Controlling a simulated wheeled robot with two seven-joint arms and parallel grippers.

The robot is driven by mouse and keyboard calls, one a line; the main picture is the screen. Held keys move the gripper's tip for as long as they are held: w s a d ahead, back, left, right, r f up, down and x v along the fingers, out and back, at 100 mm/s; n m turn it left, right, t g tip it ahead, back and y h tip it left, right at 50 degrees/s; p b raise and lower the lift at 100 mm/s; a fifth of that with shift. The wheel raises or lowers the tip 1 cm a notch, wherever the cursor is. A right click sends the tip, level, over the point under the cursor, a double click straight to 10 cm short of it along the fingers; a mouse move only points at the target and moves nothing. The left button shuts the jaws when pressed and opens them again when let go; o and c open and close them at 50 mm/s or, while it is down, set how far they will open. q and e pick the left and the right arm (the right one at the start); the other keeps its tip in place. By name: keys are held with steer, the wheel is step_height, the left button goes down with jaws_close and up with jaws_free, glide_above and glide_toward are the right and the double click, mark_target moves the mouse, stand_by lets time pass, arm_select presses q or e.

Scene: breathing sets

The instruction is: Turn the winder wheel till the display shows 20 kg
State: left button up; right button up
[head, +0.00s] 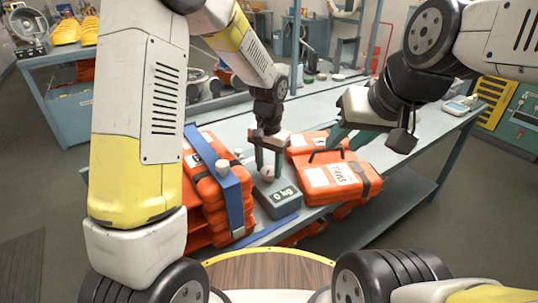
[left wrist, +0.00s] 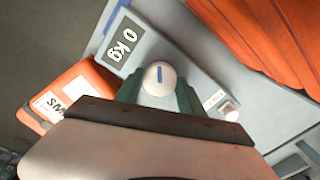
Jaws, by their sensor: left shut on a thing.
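The winder wheel is a small white knob (head: 267,174) on a grey box (head: 277,204). In the left wrist view the white knob (left wrist: 160,76) carries a blue line. The display (head: 283,194) reads 0 kg, and it reads the same in the left wrist view (left wrist: 122,45). My left gripper (head: 268,168) points down with its green fingers on both sides of the knob, shut on it. In the left wrist view the fingers (left wrist: 160,90) flank the knob. My right gripper (head: 370,138) hangs open and empty above the orange cases to the right.
A blue strap (head: 233,190) wraps a stack of orange cases (head: 204,195) left of the box. More orange cases (head: 325,177) lie to its right. The bench (head: 425,140) is mostly clear at the right.

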mark_target(269, 170)
arm_select(q)
steer(key=shift+m, duration=0.4)
steer(key=o, duration=1.4)
steer(key=shift+c, duration=0.2)
steer(key=shift+r, duration=0.1)
step_height(269, 170, up, 8)
steer(key=shift+f, duration=0.25)
steer(key=shift+r, duration=0.1)
